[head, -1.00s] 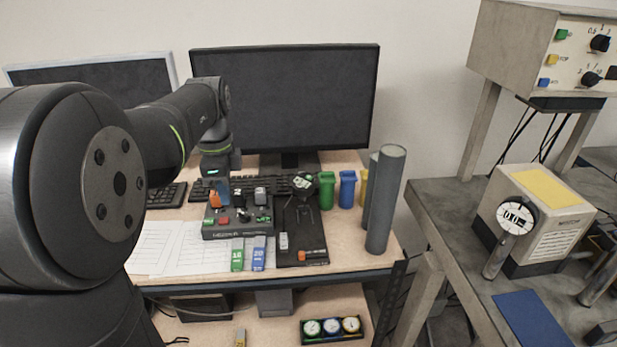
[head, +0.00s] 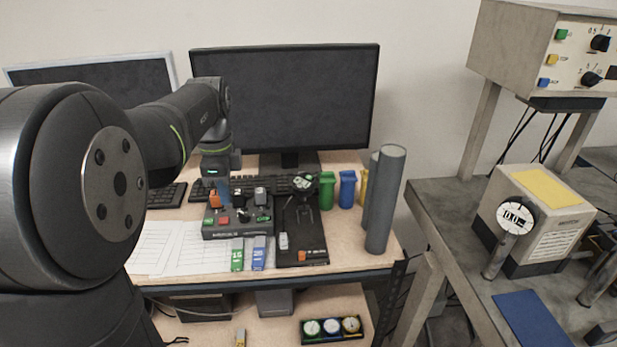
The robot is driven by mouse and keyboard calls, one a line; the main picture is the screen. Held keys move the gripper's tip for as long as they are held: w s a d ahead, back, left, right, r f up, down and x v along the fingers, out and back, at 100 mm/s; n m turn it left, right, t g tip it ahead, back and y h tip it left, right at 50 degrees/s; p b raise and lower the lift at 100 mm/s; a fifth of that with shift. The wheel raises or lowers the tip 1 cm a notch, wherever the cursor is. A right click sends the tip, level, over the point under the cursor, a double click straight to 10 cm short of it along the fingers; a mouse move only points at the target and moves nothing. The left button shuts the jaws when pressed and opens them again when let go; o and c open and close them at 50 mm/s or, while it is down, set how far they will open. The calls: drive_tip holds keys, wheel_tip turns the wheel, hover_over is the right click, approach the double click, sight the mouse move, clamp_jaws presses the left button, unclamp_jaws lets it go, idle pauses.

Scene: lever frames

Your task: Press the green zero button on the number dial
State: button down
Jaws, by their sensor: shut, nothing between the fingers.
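A white round dial (head: 515,217) with dark digits, seemingly 0.0, is on a post before a beige box at the right. A green button (head: 561,34) is on the panel of the grey box at the top right, above a yellow and a blue one. Its label is too small to read. I cannot tell which of these is the task's number dial. My arm reaches over the left desk, and my gripper (head: 217,180) is small and dark above the button console (head: 237,232). It is shut and empty, far left of the dial and the panel. Its fingertips are hard to make out.
A monitor (head: 290,105) and keyboard stand behind the console. Grey tubes (head: 384,200) stand upright at the desk's right edge, with green and blue bins (head: 347,188) beside them. A black tray (head: 301,235) lies right of the console. A gap separates the desk from the right bench (head: 440,205).

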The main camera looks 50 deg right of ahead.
drive_tip(key=d+m+t, duration=0.5)
drive_tip(key=d+m, duration=0.3)
wheel_tip(320, 180, up, 4)
drive_tip(key=m+t+h, duration=0.4)
drive_tip(key=m+h, duration=0.1)
drive_tip(key=m, duration=0.6)
hover_over(309, 178)
drive_tip(key=a, duration=0.5)
drive_tip(key=shift+s+d, duration=0.25)
drive_tip(key=shift+s, duration=0.2)
drive_tip(key=shift+f, duration=0.1)
drive_tip(key=shift+d+f, duration=0.5)
drive_tip(key=shift+f, duration=0.85)
drive_tip(key=shift+d+f, duration=0.5)
drive_tip(key=shift+f, duration=0.9)
drive_tip(key=shift+d+f, duration=0.5)
drive_tip(key=shift+f, duration=0.85)
drive_tip(key=shift+f, duration=0.1)
drive_tip(key=shift+d+f, duration=0.1)
drive_tip(key=shift+f, duration=0.2)
